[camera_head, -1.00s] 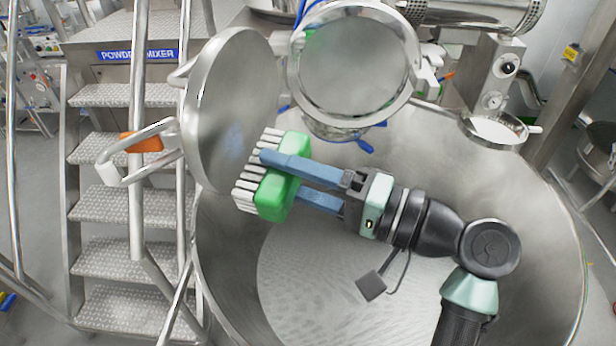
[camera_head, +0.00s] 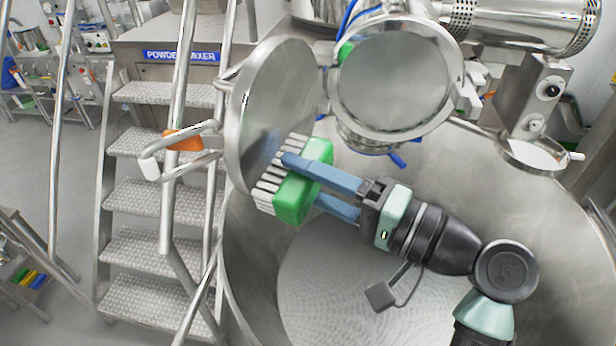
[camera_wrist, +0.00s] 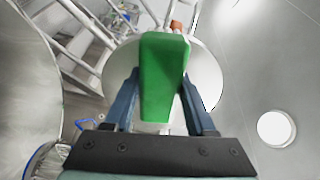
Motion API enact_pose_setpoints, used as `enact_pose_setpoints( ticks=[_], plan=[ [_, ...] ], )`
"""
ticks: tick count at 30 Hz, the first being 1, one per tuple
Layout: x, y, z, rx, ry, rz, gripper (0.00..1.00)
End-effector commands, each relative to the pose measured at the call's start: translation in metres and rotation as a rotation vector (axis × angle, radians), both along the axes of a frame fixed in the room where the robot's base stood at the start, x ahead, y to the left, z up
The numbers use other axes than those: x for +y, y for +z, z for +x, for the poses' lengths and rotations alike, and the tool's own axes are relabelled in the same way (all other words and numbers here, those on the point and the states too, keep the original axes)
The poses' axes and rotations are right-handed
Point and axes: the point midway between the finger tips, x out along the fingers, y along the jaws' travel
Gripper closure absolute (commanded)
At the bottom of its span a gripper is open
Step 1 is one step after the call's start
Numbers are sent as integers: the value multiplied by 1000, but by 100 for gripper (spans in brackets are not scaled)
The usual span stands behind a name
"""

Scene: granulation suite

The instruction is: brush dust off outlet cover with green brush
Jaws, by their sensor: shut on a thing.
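The green brush (camera_head: 303,181) with pale bristles is held between the blue fingers of my gripper (camera_head: 300,180). Its bristles point left, at the lower right part of the round steel outlet cover (camera_head: 262,110). The cover hangs swung open, its inner face turned right. The bristle tips are at or very near that face; I cannot tell if they touch. In the wrist view the green back of the brush (camera_wrist: 162,75) sits between the fingers (camera_wrist: 162,100), and hides the middle of the outlet cover (camera_wrist: 203,75).
The round outlet port (camera_head: 395,82) stands right of the cover. A large steel bowl (camera_head: 520,240) surrounds the arm. An orange-marked handle (camera_head: 183,140), rails and metal steps (camera_head: 160,200) are on the left.

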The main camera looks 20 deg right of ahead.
Motion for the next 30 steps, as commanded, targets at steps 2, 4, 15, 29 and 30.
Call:
enact_pose_setpoints(
  ticks=[2, 4, 15, 29, 30],
  plan=[
    [2, 0, 2, -1, 1, 0, 89],
    [3, 0, 3, -1, 1, 0, 89],
    [7, 0, 8, 0, 1, 0, 89],
    [14, 0, 15, 0, 2, 0, 89],
    [13, 0, 15, 0, 1, 0, 89]
  ],
)
